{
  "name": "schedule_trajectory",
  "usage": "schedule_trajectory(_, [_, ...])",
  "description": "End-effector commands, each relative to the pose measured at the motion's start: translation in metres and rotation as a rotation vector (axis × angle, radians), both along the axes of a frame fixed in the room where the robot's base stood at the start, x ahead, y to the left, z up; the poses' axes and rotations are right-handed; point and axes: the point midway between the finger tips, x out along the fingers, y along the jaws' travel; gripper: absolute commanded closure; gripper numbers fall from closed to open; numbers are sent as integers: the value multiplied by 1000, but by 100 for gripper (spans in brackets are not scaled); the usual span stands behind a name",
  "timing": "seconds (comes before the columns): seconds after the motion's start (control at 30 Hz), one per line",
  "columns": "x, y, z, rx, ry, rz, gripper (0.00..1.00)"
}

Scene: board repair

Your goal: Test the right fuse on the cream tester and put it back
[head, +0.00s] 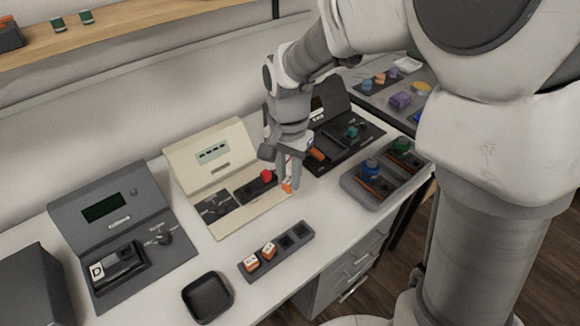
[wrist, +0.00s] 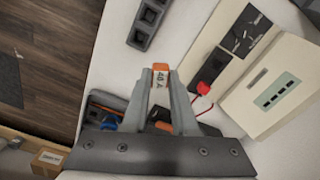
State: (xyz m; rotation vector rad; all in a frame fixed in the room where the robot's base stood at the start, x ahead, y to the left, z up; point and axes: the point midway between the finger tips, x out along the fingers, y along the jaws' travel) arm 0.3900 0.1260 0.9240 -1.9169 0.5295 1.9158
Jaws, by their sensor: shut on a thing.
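My gripper (head: 290,180) is shut on an orange fuse with a white label (wrist: 160,78), which looks marked 40 A in the wrist view. The fuse (head: 287,188) hangs near the right edge of the cream tester (head: 207,148). The tester has a raised lid with a small display, a dark panel and a red part (head: 266,175). The tester also shows at the right of the wrist view (wrist: 245,101). A dark fuse rack (head: 277,258) holds two orange-and-white fuses (head: 252,262) (head: 268,250) at its left end. Its two right sockets are empty.
A grey tester (head: 120,208) stands left, with a black tray (head: 207,297) in front. A black case (head: 345,140) and a grey tray (head: 372,200) with blue and green knobbed parts stand right. White table shows between the cream tester and rack.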

Motion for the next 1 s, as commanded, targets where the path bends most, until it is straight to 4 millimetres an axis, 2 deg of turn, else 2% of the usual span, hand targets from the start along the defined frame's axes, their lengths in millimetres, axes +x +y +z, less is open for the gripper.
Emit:
schedule_trajectory(0.7, [-57,9,0,0,0,0,100])
schedule_trajectory(1.0, [-66,10,0,0,0,0,100])
